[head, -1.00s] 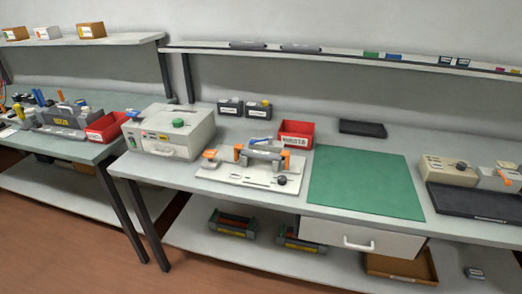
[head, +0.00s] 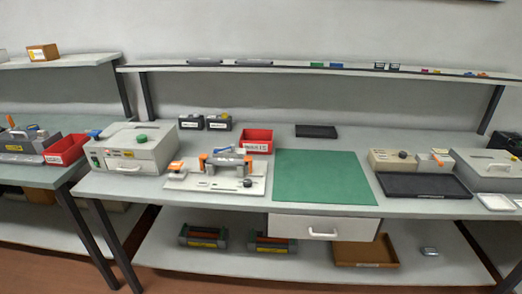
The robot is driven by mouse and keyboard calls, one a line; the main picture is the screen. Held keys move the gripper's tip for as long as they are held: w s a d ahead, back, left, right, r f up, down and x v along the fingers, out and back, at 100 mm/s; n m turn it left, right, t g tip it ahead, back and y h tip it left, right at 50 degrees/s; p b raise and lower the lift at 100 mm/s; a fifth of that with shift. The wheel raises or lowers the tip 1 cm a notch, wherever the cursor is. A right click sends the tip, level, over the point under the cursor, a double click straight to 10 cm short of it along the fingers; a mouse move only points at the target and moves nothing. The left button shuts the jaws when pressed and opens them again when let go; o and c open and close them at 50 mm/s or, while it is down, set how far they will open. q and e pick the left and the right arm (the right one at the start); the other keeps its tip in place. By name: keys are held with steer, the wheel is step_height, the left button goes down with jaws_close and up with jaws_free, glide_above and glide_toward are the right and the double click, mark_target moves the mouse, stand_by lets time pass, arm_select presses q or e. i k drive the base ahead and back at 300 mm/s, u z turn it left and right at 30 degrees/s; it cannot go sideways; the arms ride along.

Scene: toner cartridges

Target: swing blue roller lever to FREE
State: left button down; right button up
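A light fixture plate (head: 190,184) stands on the middle bench, left of the green mat. A grey cartridge-like part (head: 226,160) with orange ends sits on it. A small blue lever-like piece (head: 222,150) shows at the back of this part; its label, and so its setting, is too small to read. Another blue piece (head: 94,133) shows at the left top edge of the grey machine (head: 150,155), which has a green knob. I cannot tell for certain which blue piece is the roller lever. Neither of my grippers is in view.
A red bin (head: 257,147) stands behind the fixture. The green mat (head: 322,178) is bare. A black tray (head: 424,186) and a beige device (head: 395,159) are to the right. A drawer (head: 322,228) hangs under the bench edge. Another bench stands at the left.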

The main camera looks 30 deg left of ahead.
mark_target(216, 151)
steer(key=z, duration=0.2)
steer(key=i, duration=0.9)
steer(key=u, duration=0.2)
